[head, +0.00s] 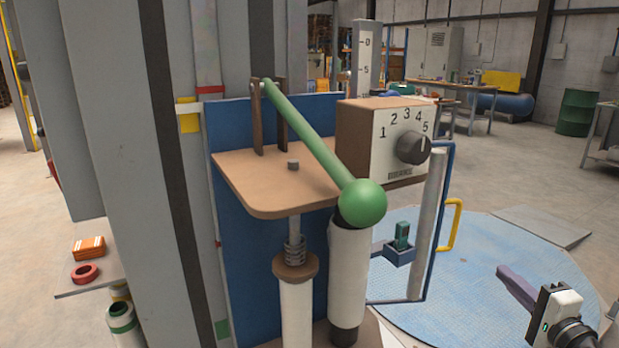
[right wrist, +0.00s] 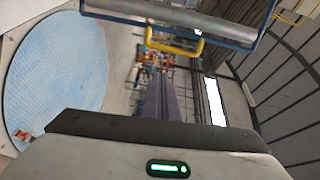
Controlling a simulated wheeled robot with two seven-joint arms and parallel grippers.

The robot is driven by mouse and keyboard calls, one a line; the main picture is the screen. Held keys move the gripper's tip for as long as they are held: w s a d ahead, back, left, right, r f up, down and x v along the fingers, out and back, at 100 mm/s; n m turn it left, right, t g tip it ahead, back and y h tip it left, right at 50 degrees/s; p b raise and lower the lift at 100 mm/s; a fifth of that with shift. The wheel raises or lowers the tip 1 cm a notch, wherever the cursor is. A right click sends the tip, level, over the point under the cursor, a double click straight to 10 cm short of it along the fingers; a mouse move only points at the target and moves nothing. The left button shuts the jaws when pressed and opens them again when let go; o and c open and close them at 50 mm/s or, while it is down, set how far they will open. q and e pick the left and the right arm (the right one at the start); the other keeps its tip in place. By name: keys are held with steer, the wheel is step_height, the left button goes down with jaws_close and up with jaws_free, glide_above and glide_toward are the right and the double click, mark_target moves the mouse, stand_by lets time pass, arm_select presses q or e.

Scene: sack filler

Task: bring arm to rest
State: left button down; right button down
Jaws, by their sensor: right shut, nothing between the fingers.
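My right gripper (head: 504,271) is at the lower right of the head view, shut and empty, with its purple fingers pointing up and left over the blue round floor plate (head: 480,260). In the right wrist view the shut purple fingers (right wrist: 165,105) touch nothing. The green lever (head: 310,135) with its ball knob (head: 363,203) slopes down from a bracket toward the front right. My right gripper is well apart from it. My left gripper is not in view.
A grey roller in a blue frame (head: 427,225) with a yellow handle (head: 453,225) stands between the lever and my right gripper.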

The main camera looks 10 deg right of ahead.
steer(key=s+a+f+n+g+y+p, duration=0.1)
steer(key=s+a+f+n+g, duration=0.1)
steer(key=s+a+f+n, duration=0.35)
steer(key=s+a+f+n+g+y, duration=0.1)
steer(key=s+a+f+n+g, duration=0.1)
steer(key=a+f, duration=0.6)
steer(key=s+a+f+n+g+y+p, duration=0.1)
steer(key=s+a+f+n+g, duration=0.1)
steer(key=s+a+f+n, duration=0.3)
steer(key=s+a+f+n+g, duration=0.1)
steer(key=s+a+f+n, duration=0.1)
steer(key=s+a, duration=0.2)
steer(key=s+a+f+n+g, duration=0.1)
steer(key=s+a+f+n, duration=0.1)
steer(key=a, duration=0.5)
steer(key=s+a+f+n+g+y+p, duration=0.1)
steer(key=s+a+f+n, duration=0.2)
steer(key=s+a+n, duration=0.1)
steer(key=s+a, duration=0.1)
steer(key=s, duration=0.1)
steer(key=shift+s+a, duration=0.35)
steer(key=shift+s, duration=0.05)
steer(key=shift+f, duration=0.1)
